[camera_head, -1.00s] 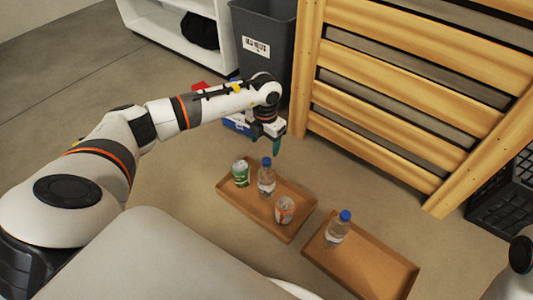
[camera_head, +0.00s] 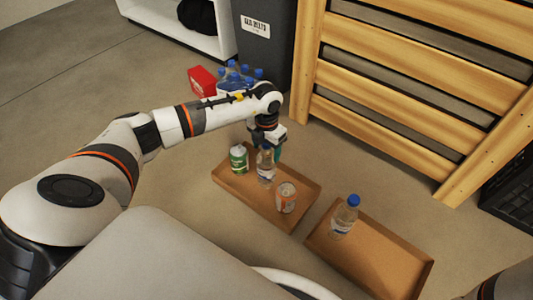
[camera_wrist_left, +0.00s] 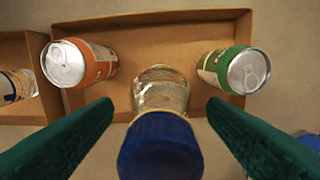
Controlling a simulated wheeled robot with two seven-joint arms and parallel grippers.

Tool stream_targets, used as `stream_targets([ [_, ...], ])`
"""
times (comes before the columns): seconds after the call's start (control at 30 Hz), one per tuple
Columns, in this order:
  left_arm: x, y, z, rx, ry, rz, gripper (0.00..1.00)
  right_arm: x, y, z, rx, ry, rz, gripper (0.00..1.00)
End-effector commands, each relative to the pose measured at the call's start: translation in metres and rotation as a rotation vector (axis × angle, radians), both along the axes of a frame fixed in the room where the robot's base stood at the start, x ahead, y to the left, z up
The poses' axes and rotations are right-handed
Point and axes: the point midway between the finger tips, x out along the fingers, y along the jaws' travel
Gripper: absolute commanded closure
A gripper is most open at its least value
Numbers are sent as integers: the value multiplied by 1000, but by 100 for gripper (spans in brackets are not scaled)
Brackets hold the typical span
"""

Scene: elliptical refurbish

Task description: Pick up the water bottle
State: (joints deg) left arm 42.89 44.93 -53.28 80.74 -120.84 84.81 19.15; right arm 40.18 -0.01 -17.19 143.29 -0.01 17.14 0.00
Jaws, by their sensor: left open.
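A clear water bottle with a blue cap (camera_head: 265,168) stands upright in the left brown tray (camera_head: 235,188), between a green can (camera_head: 239,159) and an orange-and-white can (camera_head: 286,197). The fingers are open with a gap on each side of the bottle. A second blue-capped bottle (camera_head: 344,215) stands in the right tray (camera_head: 385,258). My right gripper is out of view.
A red box (camera_head: 202,80) and a pack of blue-capped bottles (camera_head: 238,78) lie behind my left arm. A dark bin (camera_head: 264,50), a wooden slatted panel (camera_head: 390,100) and a black crate (camera_head: 512,195) stand at the back and right.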

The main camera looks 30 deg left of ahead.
Motion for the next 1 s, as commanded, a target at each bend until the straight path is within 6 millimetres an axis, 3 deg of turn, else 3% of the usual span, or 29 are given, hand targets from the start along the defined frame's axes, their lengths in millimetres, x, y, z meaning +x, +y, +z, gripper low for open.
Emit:
stream_targets([
  [0.23, 0, 0, 0, 0, -1, 0, 34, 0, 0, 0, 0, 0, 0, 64],
  [0.63, 0, 0, 0, 0, -1, 0, 100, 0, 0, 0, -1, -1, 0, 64],
  [1.0, 1, 0, 4, -1, -4, 0, 100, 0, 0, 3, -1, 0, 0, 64],
])
